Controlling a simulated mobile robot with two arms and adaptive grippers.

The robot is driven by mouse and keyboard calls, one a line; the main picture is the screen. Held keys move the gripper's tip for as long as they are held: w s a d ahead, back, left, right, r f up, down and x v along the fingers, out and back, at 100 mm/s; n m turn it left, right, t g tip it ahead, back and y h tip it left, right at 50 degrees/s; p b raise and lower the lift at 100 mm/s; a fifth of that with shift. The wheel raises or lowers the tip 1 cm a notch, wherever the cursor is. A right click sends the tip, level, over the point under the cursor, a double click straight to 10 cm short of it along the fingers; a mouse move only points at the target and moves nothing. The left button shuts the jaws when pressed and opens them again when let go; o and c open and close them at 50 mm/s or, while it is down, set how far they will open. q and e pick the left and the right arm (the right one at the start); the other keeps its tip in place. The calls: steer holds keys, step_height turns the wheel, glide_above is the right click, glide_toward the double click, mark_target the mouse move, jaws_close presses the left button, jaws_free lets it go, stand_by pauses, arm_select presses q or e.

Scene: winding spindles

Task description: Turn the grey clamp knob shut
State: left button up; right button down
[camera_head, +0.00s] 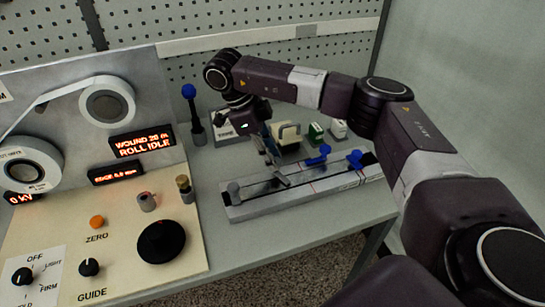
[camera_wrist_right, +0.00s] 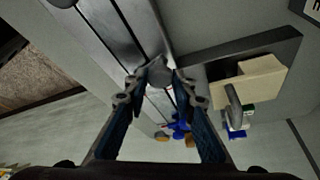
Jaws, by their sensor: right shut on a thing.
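The grey clamp knob (camera_wrist_right: 160,70) shows between the fingertips of my right gripper (camera_wrist_right: 158,84) in the right wrist view. The fingers are shut on it from both sides and hide part of it. In the head view my right gripper (camera_head: 268,153) reaches down over the long grey rail fixture (camera_head: 300,196). A small slanted grey piece (camera_head: 281,180) shows on the rail just below the fingertips; how far the knob is turned cannot be told. My left gripper is not in view.
A grey post (camera_head: 233,190) stands at the rail's left end, and blue handles (camera_head: 319,156) stand towards its right. Behind are a cream block with a handle (camera_head: 287,133), small green and white items (camera_head: 316,132) and a blue-topped post (camera_head: 190,95). A control panel (camera_head: 115,225) fills the left.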

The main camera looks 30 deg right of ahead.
steer(key=shift+w+d+r+m+g+y, duration=0.1)
steer(key=shift+m+g+y, duration=0.2)
steer(key=shift+m, duration=0.65)
steer(key=shift+w+m+g+y, duration=0.1)
steer(key=shift+m+g+y, duration=0.15)
steer(key=shift+m, duration=0.7)
steer(key=c, duration=1.6)
jaws_free()
steer(key=shift+s, duration=0.1)
steer(key=v, duration=1.2)
